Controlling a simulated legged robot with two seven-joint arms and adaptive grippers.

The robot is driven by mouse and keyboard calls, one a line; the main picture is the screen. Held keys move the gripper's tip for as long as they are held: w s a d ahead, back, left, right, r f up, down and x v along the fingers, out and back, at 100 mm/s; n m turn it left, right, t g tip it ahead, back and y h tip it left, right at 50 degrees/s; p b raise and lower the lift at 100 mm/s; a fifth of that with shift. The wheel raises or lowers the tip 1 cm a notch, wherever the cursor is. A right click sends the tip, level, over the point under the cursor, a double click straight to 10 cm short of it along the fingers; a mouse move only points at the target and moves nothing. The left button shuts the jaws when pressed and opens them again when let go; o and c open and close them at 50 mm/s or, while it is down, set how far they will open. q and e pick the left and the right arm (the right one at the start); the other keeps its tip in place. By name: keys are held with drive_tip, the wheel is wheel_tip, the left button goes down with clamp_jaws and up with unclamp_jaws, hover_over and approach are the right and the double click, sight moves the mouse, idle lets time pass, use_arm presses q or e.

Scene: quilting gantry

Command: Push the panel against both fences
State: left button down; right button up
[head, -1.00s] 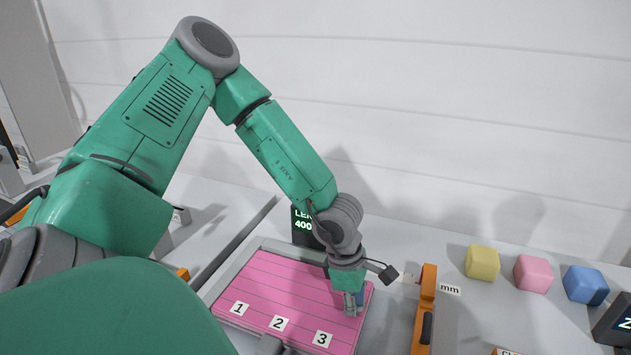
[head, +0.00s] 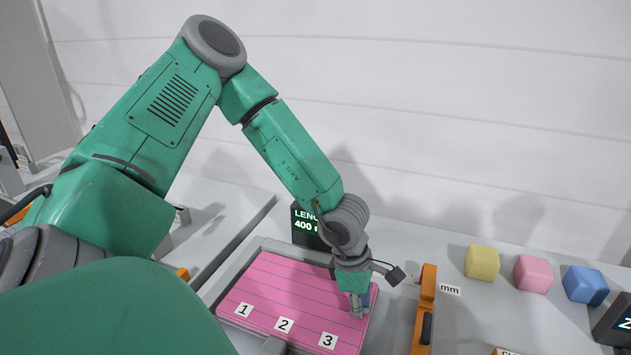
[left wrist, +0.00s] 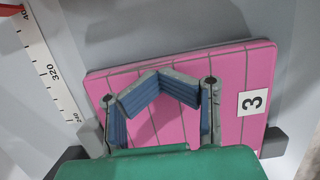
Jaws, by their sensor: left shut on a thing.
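The pink panel (head: 285,290) has dark lines and labels 1, 2 and 3. It lies flat on the table and also fills the middle of the left wrist view (left wrist: 180,70). My left gripper (head: 359,306) is pointed down at the panel's right end, shut on the panel. In the left wrist view its blue-padded fingers (left wrist: 152,82) bend over the pink surface and hide part of it; the grip itself is hard to see. A grey raised edge (head: 250,250) runs along the panel's back and left sides. Whether the panel touches it is unclear. My right gripper is out of view.
An orange stop (head: 426,297) with a black handle stands right of the panel, with a gap between. A black length display (head: 304,225) stands behind. Yellow (head: 482,262), pink (head: 532,273) and blue (head: 585,285) cubes sit at right. A ruler (left wrist: 45,65) shows in the left wrist view.

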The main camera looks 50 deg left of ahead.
use_arm(q)
drive_tip(key=p+v, duration=0.1)
drive_tip(key=p, duration=0.1)
drive_tip(key=p+v, duration=0.2)
drive_tip(key=d+p+v, duration=0.1)
drive_tip(key=p+v, duration=0.1)
drive_tip(key=shift+w+r, duration=0.25)
drive_tip(key=shift+w, duration=0.1)
drive_tip(key=shift+p+v, duration=0.55)
drive_tip(key=shift+v, duration=0.25)
drive_tip(key=shift+d+r, duration=0.2)
drive_tip(key=shift+r, duration=0.85)
drive_tip(key=shift+w, duration=0.1)
